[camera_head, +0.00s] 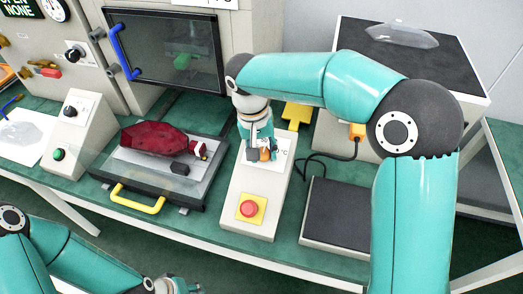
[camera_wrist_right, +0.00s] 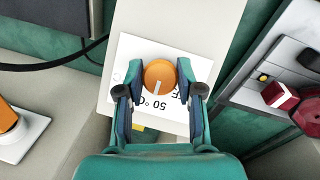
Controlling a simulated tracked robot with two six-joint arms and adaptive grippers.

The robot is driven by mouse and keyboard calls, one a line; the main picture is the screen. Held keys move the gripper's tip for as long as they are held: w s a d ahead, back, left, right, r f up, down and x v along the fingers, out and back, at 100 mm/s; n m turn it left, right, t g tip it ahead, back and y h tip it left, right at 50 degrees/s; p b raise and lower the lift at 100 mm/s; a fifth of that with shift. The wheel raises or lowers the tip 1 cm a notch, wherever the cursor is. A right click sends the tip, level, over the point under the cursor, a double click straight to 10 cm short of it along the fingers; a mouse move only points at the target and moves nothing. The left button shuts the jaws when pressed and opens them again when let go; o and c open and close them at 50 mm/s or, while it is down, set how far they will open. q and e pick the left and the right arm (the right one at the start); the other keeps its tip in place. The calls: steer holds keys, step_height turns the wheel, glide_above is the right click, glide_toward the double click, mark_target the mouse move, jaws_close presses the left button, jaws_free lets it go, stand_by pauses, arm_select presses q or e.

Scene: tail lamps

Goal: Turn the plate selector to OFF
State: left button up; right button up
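The plate selector is an orange round knob (camera_wrist_right: 159,75) on a white label plate (camera_wrist_right: 205,68). Its white pointer line is toward the printed "50 °C". Part of another label, ending in "F", shows beside it, partly hidden by a finger. In the head view the orange knob (camera_head: 265,154) sits on the sloped grey control box (camera_head: 237,187). My right gripper (camera_wrist_right: 160,72) is over the plate with one finger on each side of the knob. Narrow gaps seem to show between fingers and knob. My left gripper (camera_head: 172,286) is at the bottom edge, cut off.
A red push button (camera_head: 249,209) on a yellow square is on the same box, nearer me. Left of it is a tray with a dark red lamp (camera_head: 158,141) and a yellow handle (camera_head: 137,198). A dark flat plate (camera_head: 340,215) lies to the right.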

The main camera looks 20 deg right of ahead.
steer(key=shift+a, duration=0.1)
steer(key=shift+c, duration=1.4)
steer(key=shift+w+r+n+h+p, duration=0.15)
steer(key=shift+n+h+p, duration=0.45)
steer(key=shift+n+p, duration=0.45)
steer(key=n+h, duration=0.1)
steer(key=n, duration=0.1)
steer(key=shift+n+p, duration=0.35)
steer(key=shift+n+h, duration=0.6)
steer(key=shift+n, duration=0.6)
steer(key=shift+n+t+h, duration=0.5)
steer(key=shift+n+h, duration=0.2)
steer(key=shift+n, duration=1.3)
